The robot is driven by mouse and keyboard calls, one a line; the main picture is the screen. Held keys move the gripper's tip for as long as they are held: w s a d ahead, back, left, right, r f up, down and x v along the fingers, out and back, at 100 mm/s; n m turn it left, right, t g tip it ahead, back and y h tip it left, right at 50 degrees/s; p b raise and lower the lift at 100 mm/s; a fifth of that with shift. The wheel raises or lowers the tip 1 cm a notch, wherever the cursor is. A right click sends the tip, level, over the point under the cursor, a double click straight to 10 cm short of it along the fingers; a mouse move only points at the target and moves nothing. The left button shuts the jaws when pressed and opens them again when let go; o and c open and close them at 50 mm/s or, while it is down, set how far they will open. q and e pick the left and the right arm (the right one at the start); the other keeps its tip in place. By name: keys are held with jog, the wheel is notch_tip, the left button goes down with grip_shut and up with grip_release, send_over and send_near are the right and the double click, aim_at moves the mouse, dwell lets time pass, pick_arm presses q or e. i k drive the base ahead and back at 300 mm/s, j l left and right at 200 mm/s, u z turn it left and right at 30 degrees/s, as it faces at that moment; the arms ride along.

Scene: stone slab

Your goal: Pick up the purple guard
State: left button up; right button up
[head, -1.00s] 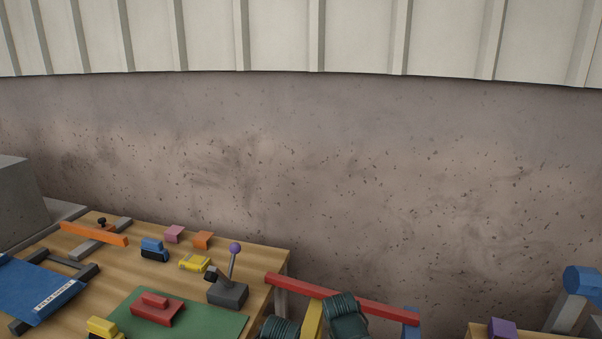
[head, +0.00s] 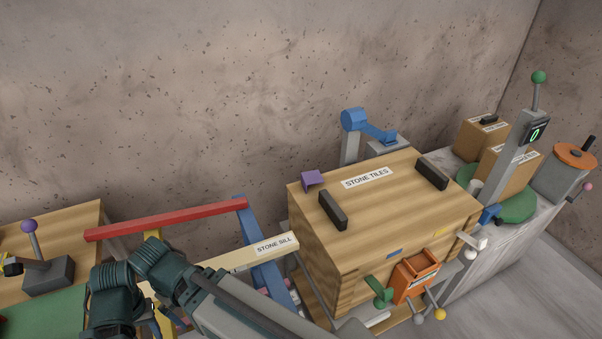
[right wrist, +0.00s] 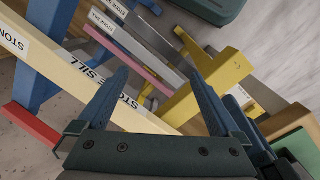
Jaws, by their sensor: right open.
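The purple guard (head: 313,179) is a small angled purple piece on the back left corner of the lid of a wooden crate (head: 345,260) labelled STONE TILES. It is not seen in the right wrist view. My right arm comes in from the bottom of the head view and bends left, well to the left of the crate. My right gripper is open and empty in the right wrist view (right wrist: 158,68), above the rack of stone sills. In the head view its fingers are mostly hidden. My left gripper is not in view.
Two black handles (head: 332,210) stand on the lid, one near the guard. A blue-headed grey post (head: 353,121) stands behind the crate.

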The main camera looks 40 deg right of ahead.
aim_at(314, 177)
jog(key=z, duration=2.1)
